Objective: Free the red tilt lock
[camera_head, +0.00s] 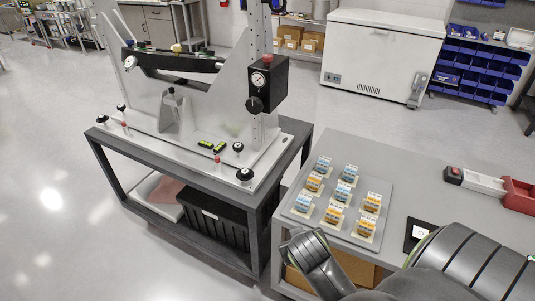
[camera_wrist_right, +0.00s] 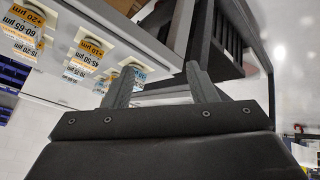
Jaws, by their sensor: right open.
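The mirror fixture (camera_head: 185,115) stands on a dark grey cart at the upper left in the head view. A black box (camera_head: 281,85) on its upright has a red knob (camera_head: 267,58) at the top and a black knob below. Small red-topped pieces (camera_head: 217,159) stand on its base plate. I cannot tell which red part is the tilt lock. My right arm comes in from the lower right, and its gripper is hard to make out there. In the right wrist view my right gripper (camera_wrist_right: 160,80) is open, with nothing between its fingers. My left gripper is not in view.
A tray (camera_head: 345,234) of blue and orange labelled blocks lies on the grey table (camera_head: 407,185) at the right. A red-and-white tool (camera_head: 480,181) and a red bin (camera_head: 518,194) lie farther right.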

